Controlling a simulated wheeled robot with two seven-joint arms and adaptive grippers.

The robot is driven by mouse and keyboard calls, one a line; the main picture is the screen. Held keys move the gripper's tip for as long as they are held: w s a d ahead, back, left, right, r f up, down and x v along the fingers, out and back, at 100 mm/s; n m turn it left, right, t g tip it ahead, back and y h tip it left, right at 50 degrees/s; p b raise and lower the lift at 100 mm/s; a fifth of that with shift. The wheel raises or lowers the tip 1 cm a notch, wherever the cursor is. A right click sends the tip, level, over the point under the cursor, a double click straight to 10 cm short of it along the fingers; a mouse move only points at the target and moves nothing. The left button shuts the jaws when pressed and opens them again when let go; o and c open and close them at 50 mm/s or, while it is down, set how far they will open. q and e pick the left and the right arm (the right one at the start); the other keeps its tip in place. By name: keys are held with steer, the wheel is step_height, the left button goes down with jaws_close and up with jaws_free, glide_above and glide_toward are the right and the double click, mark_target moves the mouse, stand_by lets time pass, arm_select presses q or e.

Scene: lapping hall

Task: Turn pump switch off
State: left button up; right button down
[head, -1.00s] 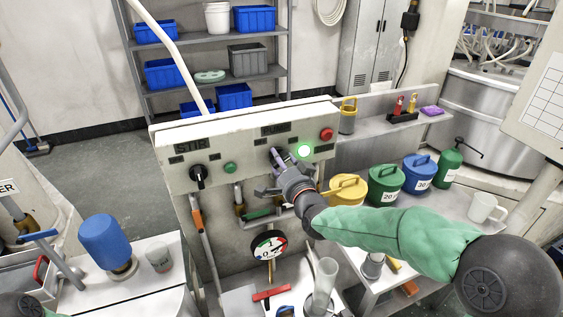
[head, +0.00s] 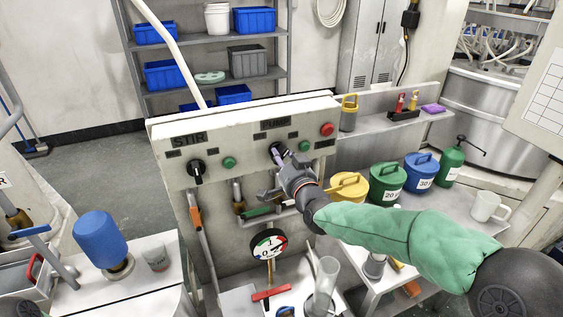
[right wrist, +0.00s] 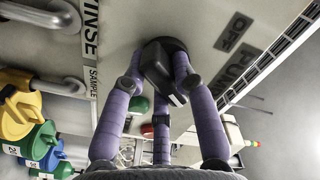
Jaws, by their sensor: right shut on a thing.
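The pump switch (head: 275,148) is a black rotary knob on the pale control panel (head: 215,180), below the PUMP label (head: 275,124). The green lamp (head: 304,146) to its right is unlit. My right gripper (head: 281,154) is at the panel, shut on the pump switch. In the right wrist view, its purple fingers (right wrist: 160,80) stand around the black knob (right wrist: 153,62), and an OFF label (right wrist: 235,32) is on the panel beside it. The fingers partly hide the knob in the head view. My left gripper is out of view.
The stir switch (head: 196,170), its green lamp (head: 229,163) and a red button (head: 327,130) share the panel. Pipes and a gauge (head: 269,245) are below. Yellow, green and blue lidded containers (head: 387,186) stand to the right.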

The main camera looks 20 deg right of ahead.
steer(key=n+b, duration=0.1)
steer(key=n, duration=0.2)
steer(key=shift+n, duration=0.3)
steer(key=shift+d+r+n, duration=0.1)
steer(key=shift+n, duration=1.9)
steer(key=shift+b, duration=0.3)
steer(key=c, duration=1)
jaws_free()
steer(key=s, duration=1.2)
steer(key=shift+a, duration=0.35)
